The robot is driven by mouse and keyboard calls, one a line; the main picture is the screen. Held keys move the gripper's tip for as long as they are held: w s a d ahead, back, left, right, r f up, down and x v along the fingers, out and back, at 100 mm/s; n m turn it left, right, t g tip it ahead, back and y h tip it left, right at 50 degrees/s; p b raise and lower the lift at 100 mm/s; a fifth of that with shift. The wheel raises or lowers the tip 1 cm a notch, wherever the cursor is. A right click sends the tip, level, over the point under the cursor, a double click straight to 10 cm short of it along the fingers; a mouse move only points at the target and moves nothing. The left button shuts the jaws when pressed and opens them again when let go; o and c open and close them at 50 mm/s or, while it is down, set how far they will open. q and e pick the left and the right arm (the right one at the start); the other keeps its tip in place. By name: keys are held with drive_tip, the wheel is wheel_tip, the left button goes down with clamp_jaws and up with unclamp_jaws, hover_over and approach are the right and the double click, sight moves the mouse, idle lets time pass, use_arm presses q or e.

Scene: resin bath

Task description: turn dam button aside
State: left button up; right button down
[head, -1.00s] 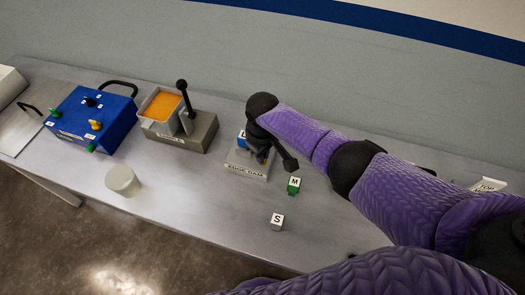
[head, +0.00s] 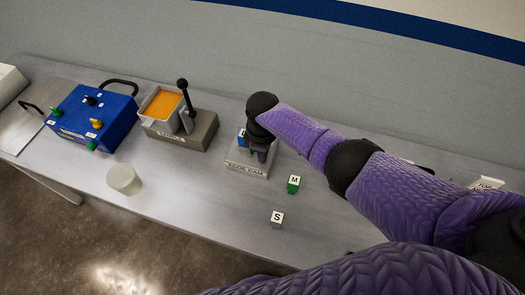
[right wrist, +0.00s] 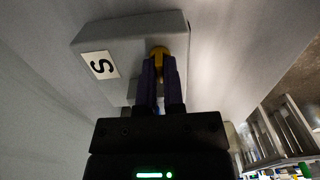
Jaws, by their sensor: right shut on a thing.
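The dam box (head: 245,168) is a small grey block with a front label that seems to read "EDGE DAM", on the table in the middle of the head view. My right gripper (head: 262,154) is over it and hides part of its top. In the right wrist view a grey block face (right wrist: 133,43) with an "S" label carries a yellow button (right wrist: 158,54). The two dark fingers of the right gripper (right wrist: 160,68) are shut on this button, hiding much of it. My left gripper is not in view.
A blue letter block (head: 242,137) stands right by the gripper. A green M block (head: 293,184) and a white S block (head: 277,219) lie to the right. An orange-filled bath (head: 163,107), blue control box (head: 92,118) and pale cylinder (head: 124,180) stand left.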

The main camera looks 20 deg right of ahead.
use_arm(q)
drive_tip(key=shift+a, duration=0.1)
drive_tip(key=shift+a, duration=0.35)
use_arm(e)
drive_tip(key=c, duration=0.7)
unclamp_jaws()
drive_tip(key=shift+c, duration=0.2)
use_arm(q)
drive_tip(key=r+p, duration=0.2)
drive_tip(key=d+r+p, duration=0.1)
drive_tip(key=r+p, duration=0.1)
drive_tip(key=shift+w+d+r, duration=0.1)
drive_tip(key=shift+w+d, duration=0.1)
use_arm(e)
wheel_tip(320, 180, up, 10)
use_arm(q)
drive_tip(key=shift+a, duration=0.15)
use_arm(e)
drive_tip(key=shift+f, duration=0.1)
